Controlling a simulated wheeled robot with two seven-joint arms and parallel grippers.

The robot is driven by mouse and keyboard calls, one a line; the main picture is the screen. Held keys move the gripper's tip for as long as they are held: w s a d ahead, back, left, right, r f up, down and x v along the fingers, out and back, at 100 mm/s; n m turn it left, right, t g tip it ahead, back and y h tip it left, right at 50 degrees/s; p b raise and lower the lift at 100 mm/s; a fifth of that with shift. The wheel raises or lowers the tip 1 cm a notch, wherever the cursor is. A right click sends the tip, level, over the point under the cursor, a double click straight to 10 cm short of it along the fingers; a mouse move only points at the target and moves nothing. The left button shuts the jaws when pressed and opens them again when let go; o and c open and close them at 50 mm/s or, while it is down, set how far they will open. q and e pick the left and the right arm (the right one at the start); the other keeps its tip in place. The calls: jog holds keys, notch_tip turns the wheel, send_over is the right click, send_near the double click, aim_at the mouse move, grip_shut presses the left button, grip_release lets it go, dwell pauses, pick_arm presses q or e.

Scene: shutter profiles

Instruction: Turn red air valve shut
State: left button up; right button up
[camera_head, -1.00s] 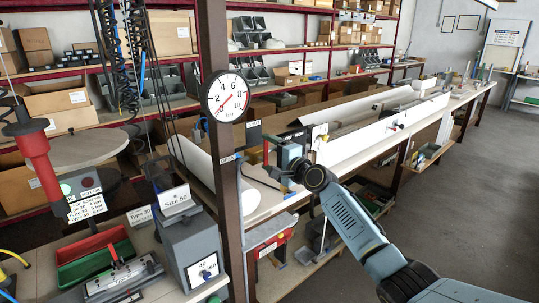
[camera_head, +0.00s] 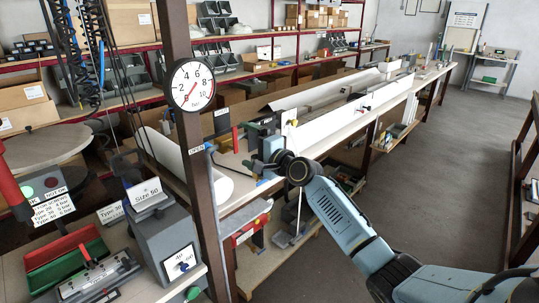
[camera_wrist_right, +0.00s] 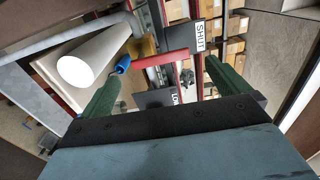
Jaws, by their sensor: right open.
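The red valve lever (camera_wrist_right: 163,60) shows in the right wrist view, lying nearly crosswise between my fingers. A blue piece (camera_wrist_right: 122,65) is at its left end. A label reading SHUT (camera_wrist_right: 198,35) is above its right end, and a partly hidden label starting LO (camera_wrist_right: 177,97) is below it. My right gripper (camera_wrist_right: 162,72) is open, with one green finger on each side of the lever; I cannot tell whether either touches it. In the head view my right arm reaches toward the bench behind the post. My left gripper is not in view.
A round pressure gauge (camera_head: 193,84) hangs on the brown post (camera_head: 199,190), left of my right arm. A white roll (camera_wrist_right: 83,65) lies left of the lever in the wrist view. A grey Size 50 box (camera_head: 165,235) stands in front. The floor at right is clear.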

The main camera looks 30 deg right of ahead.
jog(key=v, duration=0.9)
jog(key=s+f+n+g+h+b, duration=0.1)
jog(key=s+f+g+h+b, duration=0.1)
jog(key=f, duration=1.2)
jog(key=s+f+n+g+h+b, duration=0.1)
jog(key=f+g+b, duration=0.1)
jog(key=f, duration=1.2)
jog(key=s+a+f+n+g+b, duration=0.15)
jog(key=s+f, duration=0.25)
jog(key=f, duration=0.4)
jog(key=s+f+n+g+h+b, duration=0.1)
jog(key=s+f+n+g, duration=0.1)
jog(key=s+f, duration=0.35)
jog(key=s+f+n+g+b, duration=0.1)
jog(key=s+f, duration=0.2)
jog(key=f, duration=0.6)
jog(key=s+a+f+n+g+b, duration=0.1)
jog(key=s+a+f+n+g, duration=0.1)
jog(key=s+f, duration=0.6)
jog(key=s+a+f+n+g+b, duration=0.2)
jog(key=s+f, duration=0.6)
jog(key=s, duration=0.9)
jog(key=s+a+f+n+g+b, duration=0.2)
jog(key=s+a+f+n+g, duration=0.2)
jog(key=s+f, duration=0.5)
jog(key=s+a+n, duration=0.2)
jog(key=s+n, duration=0.1)
jog(key=s, duration=0.1)
jog(key=shift+a, duration=0.1)
